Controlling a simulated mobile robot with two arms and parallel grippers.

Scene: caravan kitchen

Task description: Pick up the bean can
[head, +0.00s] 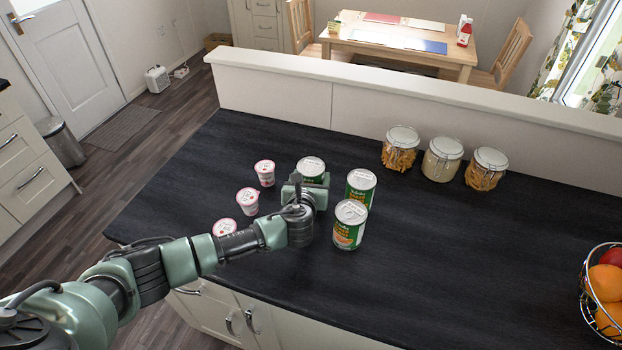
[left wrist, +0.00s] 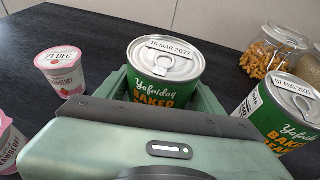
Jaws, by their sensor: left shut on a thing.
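The bean can in my left gripper is green with a silver lid (head: 311,167). In the left wrist view this can (left wrist: 163,90) stands upright between the jaws, with "BAKED" on its label and "16 MAR 2021" on its lid. My left gripper (head: 308,186) is shut on it and partly hides its lower part in the head view. I cannot tell whether the can touches the counter. Two similar cans stand upright to the right, one behind (head: 361,187) and one in front (head: 350,224). One similar can (left wrist: 288,112) shows at the right in the left wrist view.
Three pink-and-white yogurt cups (head: 247,201) stand left of the cans on the dark counter (head: 430,270). Three glass jars (head: 442,160) stand at the back near the raised ledge (head: 400,95). A wire fruit basket (head: 590,298) is at the right edge. The counter's right middle is clear.

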